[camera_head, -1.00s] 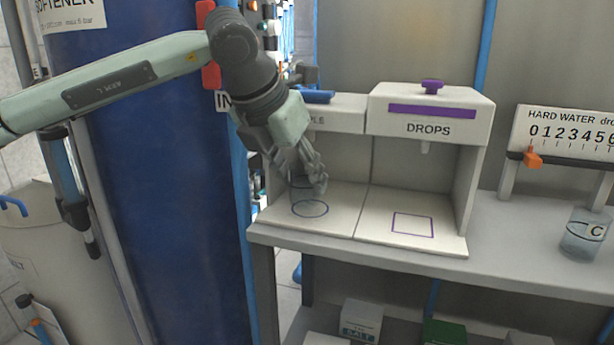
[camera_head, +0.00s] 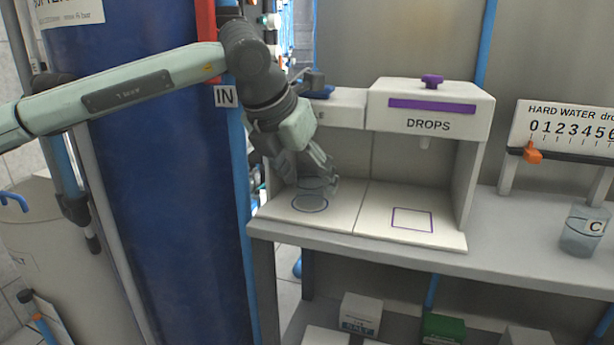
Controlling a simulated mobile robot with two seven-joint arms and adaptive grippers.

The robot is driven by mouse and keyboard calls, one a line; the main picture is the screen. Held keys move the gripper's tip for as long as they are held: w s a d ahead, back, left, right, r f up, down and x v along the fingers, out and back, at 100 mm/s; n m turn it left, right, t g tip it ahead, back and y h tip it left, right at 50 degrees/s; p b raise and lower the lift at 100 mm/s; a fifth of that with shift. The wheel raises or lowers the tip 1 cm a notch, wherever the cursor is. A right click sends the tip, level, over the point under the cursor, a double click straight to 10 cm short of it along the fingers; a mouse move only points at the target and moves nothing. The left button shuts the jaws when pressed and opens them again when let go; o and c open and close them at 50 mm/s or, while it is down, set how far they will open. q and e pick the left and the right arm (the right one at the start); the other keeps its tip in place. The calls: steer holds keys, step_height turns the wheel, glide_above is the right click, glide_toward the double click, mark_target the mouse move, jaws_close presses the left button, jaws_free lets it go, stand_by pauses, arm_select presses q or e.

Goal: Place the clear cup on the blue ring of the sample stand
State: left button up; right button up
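The clear cup (camera_head: 311,187) is faint and see-through at the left gripper's fingers, partly hidden by them. My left gripper (camera_head: 322,182) comes down from the upper left and appears shut on the cup. The sample stand (camera_head: 340,213) has a white base, and the blue ring (camera_head: 310,204) is drawn on its left panel. The cup shows just above and behind the ring in the picture; I cannot tell whether its bottom touches the panel. My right gripper is not in view.
A purple square (camera_head: 412,219) marks the right panel, under the DROPS housing (camera_head: 428,124). Another clear cup labelled C (camera_head: 583,232) stands at the right of the bench. A blue tank (camera_head: 150,200) stands close on the left. The bench front (camera_head: 520,275) is clear.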

arm_select(q)
steer(key=shift+r, duration=0.2)
steer(key=shift+s+a+r, duration=0.1)
steer(key=shift+s+r, duration=0.05)
steer(key=shift+r, duration=0.15)
steer(key=v, duration=1.1)
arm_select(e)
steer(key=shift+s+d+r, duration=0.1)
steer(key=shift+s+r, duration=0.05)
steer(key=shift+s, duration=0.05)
